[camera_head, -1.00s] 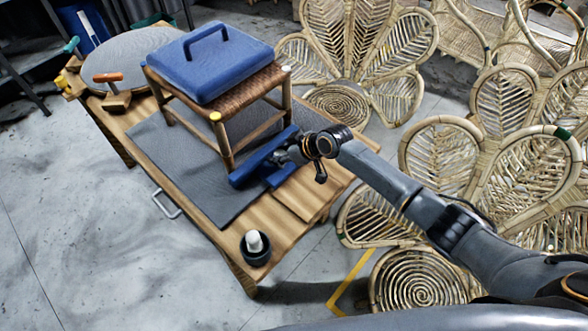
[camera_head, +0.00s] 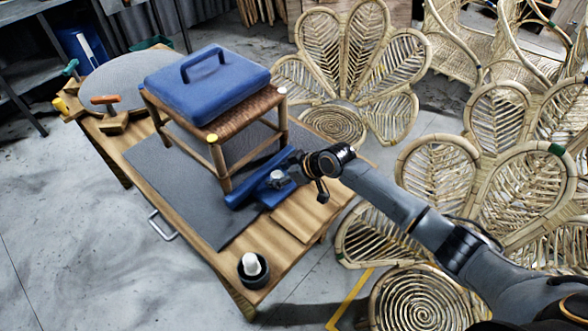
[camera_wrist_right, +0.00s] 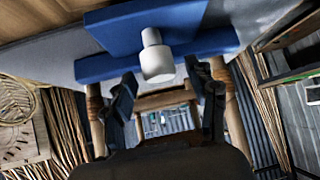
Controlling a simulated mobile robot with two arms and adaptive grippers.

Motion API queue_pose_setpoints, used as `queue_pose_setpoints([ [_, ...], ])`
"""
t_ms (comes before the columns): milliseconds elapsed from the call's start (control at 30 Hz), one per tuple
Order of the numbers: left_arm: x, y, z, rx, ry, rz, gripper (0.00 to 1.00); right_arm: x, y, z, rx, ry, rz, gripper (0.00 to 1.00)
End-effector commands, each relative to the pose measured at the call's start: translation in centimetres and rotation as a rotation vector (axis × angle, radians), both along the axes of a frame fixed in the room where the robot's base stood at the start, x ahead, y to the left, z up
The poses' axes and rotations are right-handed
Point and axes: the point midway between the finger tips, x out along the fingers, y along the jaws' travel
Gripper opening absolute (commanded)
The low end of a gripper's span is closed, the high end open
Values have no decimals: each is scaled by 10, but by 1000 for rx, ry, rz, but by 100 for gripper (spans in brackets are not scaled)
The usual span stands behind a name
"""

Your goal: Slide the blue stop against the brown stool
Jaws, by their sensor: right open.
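The blue stop (camera_head: 243,191) is a long bar with a flat plate and a pale knob (camera_head: 277,178), lying on the bench at the stool's near right side. The brown stool (camera_head: 238,118) stands upright on the grey mat with a woven seat. The bar runs along the feet of its near legs; whether they touch all along is hard to tell. My right gripper (camera_head: 296,166) is open just above and beside the knob, holding nothing. The right wrist view shows its two fingers (camera_wrist_right: 168,100) apart, with the white knob (camera_wrist_right: 156,56) and blue bar (camera_wrist_right: 205,68) beyond. My left gripper is out of view.
A blue lidded weight with a handle (camera_head: 190,92) sits on the stool. A black cup with a white piece (camera_head: 253,270) stands at the bench's near corner. A wooden clamp with an orange handle (camera_head: 112,118) is at the left. Rattan chairs (camera_head: 440,170) crowd the right.

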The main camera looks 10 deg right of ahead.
Motion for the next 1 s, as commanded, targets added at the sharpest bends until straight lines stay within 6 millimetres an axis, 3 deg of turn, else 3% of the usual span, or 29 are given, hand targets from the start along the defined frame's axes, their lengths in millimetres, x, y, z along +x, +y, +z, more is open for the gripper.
queue_pose_setpoints([
  [300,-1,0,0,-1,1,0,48,-31,-35,46,-4,-2,0,58],
  [500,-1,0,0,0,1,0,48,-44,-48,65,-1,-1,0,58],
  [1000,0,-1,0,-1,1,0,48,-47,-51,71,0,-1,1,58],
])
